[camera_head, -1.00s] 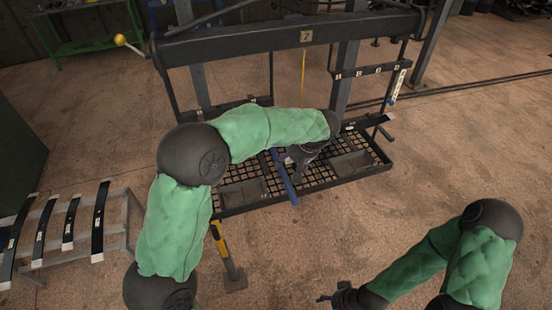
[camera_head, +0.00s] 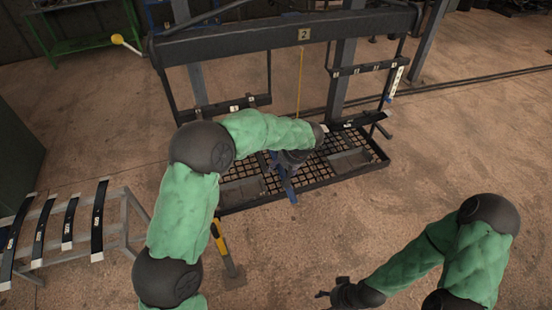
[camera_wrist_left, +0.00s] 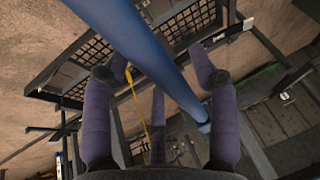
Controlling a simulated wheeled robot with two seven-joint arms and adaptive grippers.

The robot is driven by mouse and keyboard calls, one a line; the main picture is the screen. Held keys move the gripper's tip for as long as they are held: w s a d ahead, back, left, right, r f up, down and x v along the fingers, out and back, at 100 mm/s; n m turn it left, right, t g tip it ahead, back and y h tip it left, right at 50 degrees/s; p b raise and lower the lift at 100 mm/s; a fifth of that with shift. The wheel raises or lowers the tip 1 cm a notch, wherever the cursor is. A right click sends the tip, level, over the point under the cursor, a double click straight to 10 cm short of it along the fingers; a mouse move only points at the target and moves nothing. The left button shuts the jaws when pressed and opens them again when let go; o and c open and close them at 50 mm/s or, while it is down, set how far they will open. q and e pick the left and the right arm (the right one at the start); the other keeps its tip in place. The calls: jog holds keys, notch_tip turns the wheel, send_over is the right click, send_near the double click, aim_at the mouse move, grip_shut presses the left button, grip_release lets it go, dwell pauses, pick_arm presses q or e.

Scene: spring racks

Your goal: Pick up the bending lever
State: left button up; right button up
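A blue bar (camera_head: 290,190), which I take for the bending lever, stands at the rack's front edge in the head view, its upper part largely hidden by my left gripper (camera_head: 288,160). In the left wrist view the blue bar (camera_wrist_left: 140,45) runs diagonally from the top left to the right finger. My left gripper (camera_wrist_left: 160,85) shows there with its purple fingers spread and the bar across the space in front of them; no grip on it is visible. My right gripper (camera_head: 330,292) is low at the right over the floor, too small to read its fingers.
A dark rack with a grid tray (camera_head: 240,205) and top beam (camera_head: 260,40) fills the middle. A yellow cord (camera_head: 300,80) hangs from the beam. A stand with black leaf strips (camera_head: 68,222) is at the left. A yellow-handled tool (camera_head: 218,237) stands in front.

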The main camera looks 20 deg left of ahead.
pick_arm(q)
jog(key=c, duration=0.9)
jog(key=shift+w+r, duration=0.1)
grip_shut()
jog(key=shift+w+r, duration=0.1)
jog(key=shift+r, duration=0.45)
jog(key=s+d+r+b, duration=0.1)
jog(key=s+d, duration=0.3)
jog(key=d, duration=0.4)
jog(key=s+d+r+b, duration=0.1)
jog(key=s+d, duration=0.4)
jog(key=d, duration=0.2)
jog(key=shift+d+r+b, duration=0.2)
jog(key=shift+d+b, duration=0.15)
